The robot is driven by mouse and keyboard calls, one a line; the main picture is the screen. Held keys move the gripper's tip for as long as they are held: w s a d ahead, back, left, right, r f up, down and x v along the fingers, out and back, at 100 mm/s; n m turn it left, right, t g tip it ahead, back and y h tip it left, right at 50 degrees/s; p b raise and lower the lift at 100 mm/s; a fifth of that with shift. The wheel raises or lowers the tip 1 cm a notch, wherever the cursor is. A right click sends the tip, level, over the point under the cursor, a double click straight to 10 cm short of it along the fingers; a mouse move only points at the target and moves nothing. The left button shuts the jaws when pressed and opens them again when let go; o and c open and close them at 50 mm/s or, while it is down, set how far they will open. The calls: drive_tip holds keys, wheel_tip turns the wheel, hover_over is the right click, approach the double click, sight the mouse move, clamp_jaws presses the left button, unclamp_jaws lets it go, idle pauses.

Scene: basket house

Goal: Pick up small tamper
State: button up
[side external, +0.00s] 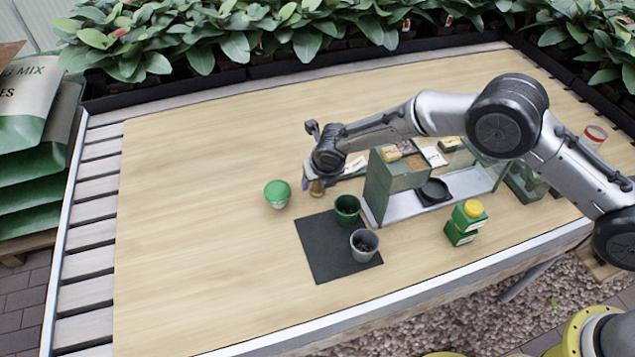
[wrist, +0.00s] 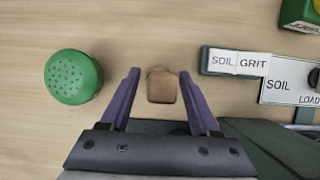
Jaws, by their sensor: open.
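The small tamper (wrist: 161,86) is a small brown, wooden-looking piece seen from above in the wrist view. It lies between the two purple fingers of my gripper (wrist: 160,80), with a gap on each side. My gripper is open and holds nothing. In the side view the tamper (side external: 316,188) is a small tan shape on the table, just below my gripper (side external: 309,181) and partly hidden by it. I cannot tell how far the fingertips are above the table.
A green-topped shaker (wrist: 72,77) stands left of the tamper. Right of it are a soil and grit label strip (wrist: 235,62) and a green station (side external: 377,185). A dark mat (side external: 318,245) holds a green pot (side external: 346,208) and a grey pot (side external: 364,243). The table's left side is clear.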

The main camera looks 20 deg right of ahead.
drive_tip(key=shift+w+f, duration=0.2)
drive_tip(key=shift+f, duration=0.1)
drive_tip(key=shift+c, duration=0.3)
clamp_jaws()
